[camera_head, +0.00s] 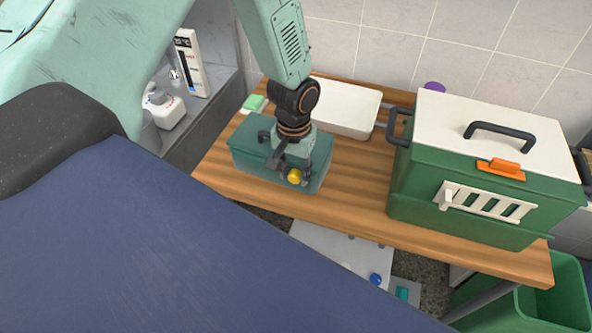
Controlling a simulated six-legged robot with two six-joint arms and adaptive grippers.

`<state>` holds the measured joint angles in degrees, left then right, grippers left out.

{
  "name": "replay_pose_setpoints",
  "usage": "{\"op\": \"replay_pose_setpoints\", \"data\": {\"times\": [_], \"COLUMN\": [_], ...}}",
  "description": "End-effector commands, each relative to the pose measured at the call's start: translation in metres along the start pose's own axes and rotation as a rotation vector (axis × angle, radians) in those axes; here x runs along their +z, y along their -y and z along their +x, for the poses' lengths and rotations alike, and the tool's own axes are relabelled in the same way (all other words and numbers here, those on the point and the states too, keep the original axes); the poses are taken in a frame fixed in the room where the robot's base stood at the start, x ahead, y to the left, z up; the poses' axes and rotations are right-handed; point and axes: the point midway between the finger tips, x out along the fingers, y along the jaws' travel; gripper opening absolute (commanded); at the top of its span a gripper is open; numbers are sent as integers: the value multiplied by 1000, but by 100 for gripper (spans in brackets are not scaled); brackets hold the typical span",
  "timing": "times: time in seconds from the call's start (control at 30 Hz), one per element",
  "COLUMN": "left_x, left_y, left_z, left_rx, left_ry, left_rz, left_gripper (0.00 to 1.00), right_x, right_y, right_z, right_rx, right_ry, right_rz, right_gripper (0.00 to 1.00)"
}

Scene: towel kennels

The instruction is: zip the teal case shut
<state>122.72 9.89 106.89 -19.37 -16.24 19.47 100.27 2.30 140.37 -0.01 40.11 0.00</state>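The teal case (252,158) sits at the left end of the wooden table (355,185). My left gripper (289,172) is directly over the case, pointing down at its front right part. A small yellow round piece (294,176) shows at the fingertips. I cannot tell whether the fingers touch it or are closed on it. The gripper and wrist hide much of the case's top, so the zip's position is unclear. My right gripper is not in view.
A green carrier (410,190) with a white lid and orange latch stands at the right. A white tray (345,108) lies behind the case, with a green sponge (253,102) at the left. A green bin (555,290) stands below right.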

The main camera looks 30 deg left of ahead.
Motion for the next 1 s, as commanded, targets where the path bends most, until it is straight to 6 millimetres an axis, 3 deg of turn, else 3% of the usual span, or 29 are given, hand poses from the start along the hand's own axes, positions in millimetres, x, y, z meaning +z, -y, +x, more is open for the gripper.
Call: {"op": "replay_pose_setpoints", "data": {"times": [0.13, 0.53, 1.0], "left_x": [0, 0, -1], "left_y": [0, -3, -2], "left_z": [0, -9, -95], "left_rx": [0, 1, 1], "left_ry": [1, -1, -3], "left_rz": [-1, -2, -2], "left_gripper": [52, 52, 52], "right_x": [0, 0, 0], "right_y": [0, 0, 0], "right_z": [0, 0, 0], "right_rx": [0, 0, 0], "right_ry": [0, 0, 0], "right_rz": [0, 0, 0], "right_gripper": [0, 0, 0]}}
